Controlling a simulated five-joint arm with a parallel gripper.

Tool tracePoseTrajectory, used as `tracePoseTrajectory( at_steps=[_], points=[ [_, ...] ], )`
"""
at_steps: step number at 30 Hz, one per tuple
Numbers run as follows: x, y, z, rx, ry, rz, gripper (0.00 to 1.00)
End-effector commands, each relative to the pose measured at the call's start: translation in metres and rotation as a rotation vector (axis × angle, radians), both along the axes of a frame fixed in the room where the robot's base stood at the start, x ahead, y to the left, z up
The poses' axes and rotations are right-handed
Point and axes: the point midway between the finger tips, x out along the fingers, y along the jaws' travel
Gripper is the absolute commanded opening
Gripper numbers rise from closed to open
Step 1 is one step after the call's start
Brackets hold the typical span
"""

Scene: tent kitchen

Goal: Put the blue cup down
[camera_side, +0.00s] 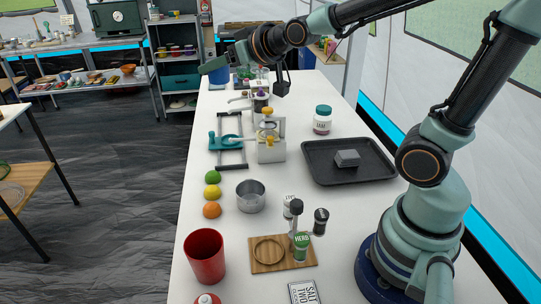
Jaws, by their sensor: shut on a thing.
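The blue cup (219,76) is at the far left end of the white table, small in the side view. My gripper (214,65) is at the cup, reaching across from the right, and is shut on it. The fingers and wrist cover part of the cup. I cannot tell whether the cup's base touches the table or hangs just above it.
The white table (222,220) holds a red cup (204,258), a metal pot (251,196), fruit (212,192), a dark tray (345,175) with a grey block, a jar (322,120), shakers and a wooden board (270,262). A metal-framed device (230,150) stands mid-table.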

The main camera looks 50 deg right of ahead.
Motion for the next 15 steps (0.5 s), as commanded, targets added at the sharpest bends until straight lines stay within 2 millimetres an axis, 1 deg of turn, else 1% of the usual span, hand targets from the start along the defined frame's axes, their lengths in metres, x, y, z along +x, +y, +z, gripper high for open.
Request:
tracePoseTrajectory(
  at_steps=[2,4,5,7,8,11,12,14,15],
  points=[
    [0.001,-0.004,-0.001,0.0,0.001,-0.01,0.0],
    [0.005,-0.014,-0.004,0.0,0.003,-0.031,0.0],
    [0.007,-0.021,-0.007,0.0,0.003,-0.045,0.0],
    [0.012,-0.042,-0.013,0.0,0.006,-0.089,0.0],
    [0.014,-0.053,-0.017,0.0,0.007,-0.112,0.0],
    [0.021,-0.097,-0.03,0.0,0.008,-0.202,0.0],
    [0.022,-0.117,-0.036,0.0,0.007,-0.24,0.0],
    [0.022,-0.145,-0.046,0.0,0.007,-0.296,0.0],
    [0.021,-0.164,-0.052,0.0,0.007,-0.331,0.0]
  ],
)
